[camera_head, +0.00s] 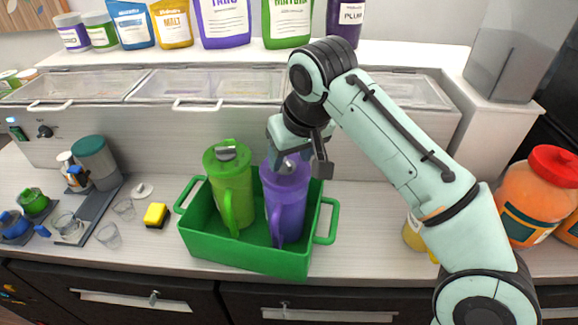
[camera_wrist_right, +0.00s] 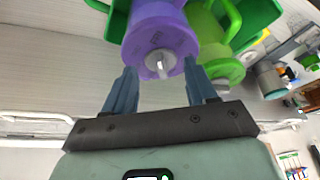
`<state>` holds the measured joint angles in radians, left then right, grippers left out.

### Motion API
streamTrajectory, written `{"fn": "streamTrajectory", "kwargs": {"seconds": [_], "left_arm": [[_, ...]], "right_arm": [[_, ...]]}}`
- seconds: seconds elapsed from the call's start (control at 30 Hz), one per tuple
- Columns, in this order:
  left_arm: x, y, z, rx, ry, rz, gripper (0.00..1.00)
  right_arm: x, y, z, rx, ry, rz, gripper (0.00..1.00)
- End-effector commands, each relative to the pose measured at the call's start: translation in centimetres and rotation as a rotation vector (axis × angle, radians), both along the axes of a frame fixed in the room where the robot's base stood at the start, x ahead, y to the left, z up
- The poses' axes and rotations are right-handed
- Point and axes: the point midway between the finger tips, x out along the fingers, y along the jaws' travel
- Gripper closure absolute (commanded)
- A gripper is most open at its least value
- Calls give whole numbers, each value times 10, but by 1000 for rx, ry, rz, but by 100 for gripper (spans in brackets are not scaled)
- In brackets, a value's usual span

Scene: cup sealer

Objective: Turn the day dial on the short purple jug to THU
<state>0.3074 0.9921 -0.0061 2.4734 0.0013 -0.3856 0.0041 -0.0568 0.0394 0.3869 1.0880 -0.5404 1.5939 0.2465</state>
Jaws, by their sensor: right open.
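The purple jug (camera_head: 286,200) stands upright in the right half of a green crate (camera_head: 240,259). The dial also shows in the right wrist view (camera_wrist_right: 160,65) on the purple lid. My right gripper (camera_head: 303,158) is at the jug's top, just behind the lid. In the right wrist view its fingers are open, with the dial between their tips and no visible grip on it. My left gripper is out of view.
A green jug (camera_head: 230,185) stands left of the purple jug in the crate. A yellow sponge (camera_head: 156,215), clear cups and a sealer (camera_head: 97,160) are to the left. A steel counter unit (camera_head: 230,85) is behind. An orange jar (camera_head: 540,195) stands at the right.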

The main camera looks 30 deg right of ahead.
Motion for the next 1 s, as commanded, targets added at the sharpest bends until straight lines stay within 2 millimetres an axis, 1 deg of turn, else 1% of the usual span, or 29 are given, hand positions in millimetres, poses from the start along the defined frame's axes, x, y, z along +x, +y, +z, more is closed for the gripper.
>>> {"fn": "streamTrajectory", "kwargs": {"seconds": [0.03,0.2,0.5,0.57,0.6,0.63,0.7,1.0], "left_arm": [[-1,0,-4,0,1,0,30],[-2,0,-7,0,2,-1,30],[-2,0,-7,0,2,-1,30],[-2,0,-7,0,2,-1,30],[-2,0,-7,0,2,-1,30],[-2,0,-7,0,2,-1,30],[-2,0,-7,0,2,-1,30],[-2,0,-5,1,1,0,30]], "right_arm": [[2,0,-8,-1,3,0,44],[7,0,-17,0,0,0,44],[8,0,-18,1,0,0,44],[8,0,-17,1,0,0,63],[8,0,-17,1,0,0,76],[8,0,-17,1,0,0,86],[8,0,-18,1,0,0,88],[7,0,-18,0,2,15,89]]}}
